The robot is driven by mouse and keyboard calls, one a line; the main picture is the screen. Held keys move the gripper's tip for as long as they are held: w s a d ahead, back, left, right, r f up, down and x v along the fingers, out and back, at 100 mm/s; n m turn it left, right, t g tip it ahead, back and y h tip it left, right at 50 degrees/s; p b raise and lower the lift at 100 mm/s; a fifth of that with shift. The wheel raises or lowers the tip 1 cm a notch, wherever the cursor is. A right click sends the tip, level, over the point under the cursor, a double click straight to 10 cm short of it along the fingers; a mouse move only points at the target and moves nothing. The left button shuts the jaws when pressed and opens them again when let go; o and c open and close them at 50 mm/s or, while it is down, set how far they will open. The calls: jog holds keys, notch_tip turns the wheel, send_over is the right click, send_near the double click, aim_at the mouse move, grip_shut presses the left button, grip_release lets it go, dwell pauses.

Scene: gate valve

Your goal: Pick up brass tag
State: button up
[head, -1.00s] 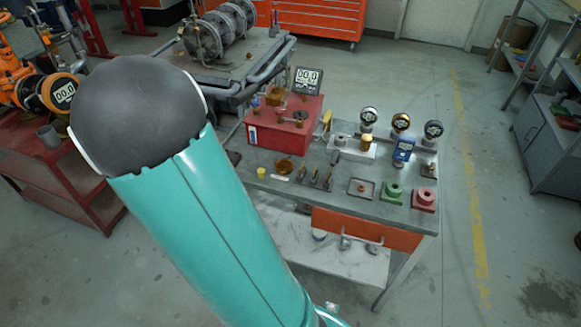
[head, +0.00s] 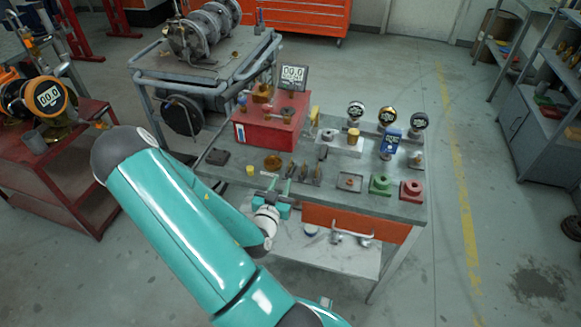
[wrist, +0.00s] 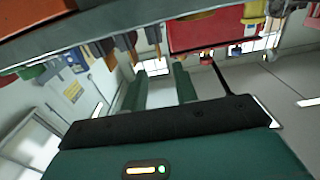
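I cannot tell for sure which thing is the brass tag. A small yellow-brass piece (head: 314,114) stands upright at the right side of the red box (head: 268,128) in the head view, and a round brass-coloured dish (head: 273,161) lies in front of that box. My gripper (head: 278,186) is at the front edge of the workbench, below and in front of the dish. Its two green fingers are apart and nothing shows between them. In the wrist view my gripper (wrist: 159,82) is also open, and the bench items appear upside down along the top.
The workbench (head: 330,204) holds several slim tools (head: 304,172), a small tray (head: 349,182), a green block (head: 380,184), a red block (head: 411,190), a blue meter (head: 390,142) and round gauges (head: 388,116). A red cart (head: 55,170) stands left. Floor is clear at right.

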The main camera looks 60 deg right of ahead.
aim_at(289, 168)
jog(key=d, duration=0.3)
jog(key=w+d, duration=0.1)
jog(key=d, duration=0.5)
jog(key=shift+w+d, duration=0.15)
grip_shut()
